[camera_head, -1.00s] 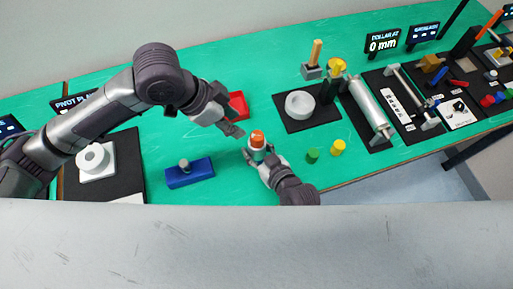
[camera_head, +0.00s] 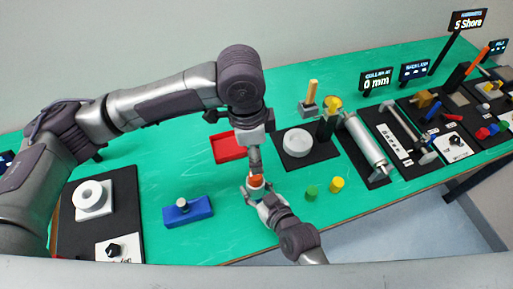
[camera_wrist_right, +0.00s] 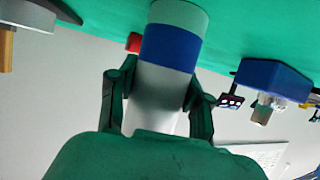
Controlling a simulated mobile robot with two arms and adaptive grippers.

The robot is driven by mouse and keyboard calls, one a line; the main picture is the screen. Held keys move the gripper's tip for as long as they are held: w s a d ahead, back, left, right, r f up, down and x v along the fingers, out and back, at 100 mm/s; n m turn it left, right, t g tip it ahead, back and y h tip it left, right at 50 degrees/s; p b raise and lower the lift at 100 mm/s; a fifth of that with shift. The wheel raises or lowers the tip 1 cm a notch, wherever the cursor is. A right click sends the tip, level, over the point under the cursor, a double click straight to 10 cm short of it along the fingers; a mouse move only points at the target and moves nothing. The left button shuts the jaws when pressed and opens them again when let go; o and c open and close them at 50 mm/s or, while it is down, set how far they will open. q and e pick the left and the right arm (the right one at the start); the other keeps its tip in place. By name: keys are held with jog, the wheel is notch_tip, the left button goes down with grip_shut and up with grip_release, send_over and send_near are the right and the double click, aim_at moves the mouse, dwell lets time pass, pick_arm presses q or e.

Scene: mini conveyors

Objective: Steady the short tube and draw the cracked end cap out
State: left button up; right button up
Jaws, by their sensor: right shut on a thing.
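The short tube (camera_wrist_right: 172,50) is white with a blue band and a pale green end in the right wrist view. My right gripper (camera_wrist_right: 158,95) is shut around its white part, one finger on each side. In the head view the orange end cap (camera_head: 256,182) sits at the top of the tube, by my right gripper (camera_head: 260,193). My left gripper (camera_head: 254,168) points down right above the cap. Its fingers overlap in this view, so I cannot tell whether they touch the cap or how far apart they are. Any crack is too small to see.
An open red tray (camera_head: 229,156) lies behind and left of the tube. A blue block with a knob (camera_head: 200,214) is to the left. Green (camera_head: 311,193) and yellow (camera_head: 337,184) pegs stand close on the right. A black mat with a white ring (camera_head: 284,158) lies behind them.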

aim_at(255, 179)
jog(key=shift+s+f, duration=0.15)
jog(key=shift+f, duration=0.15)
pick_arm(q)
jog(key=shift+y, duration=0.6)
jog(key=f, duration=1.1)
jog(key=shift+w+d+f, duration=0.1)
jog(key=shift+w+f, duration=0.05)
jog(key=shift+w, duration=0.05)
jog(key=c, duration=1.2)
jog(key=shift+r, duration=2.2)
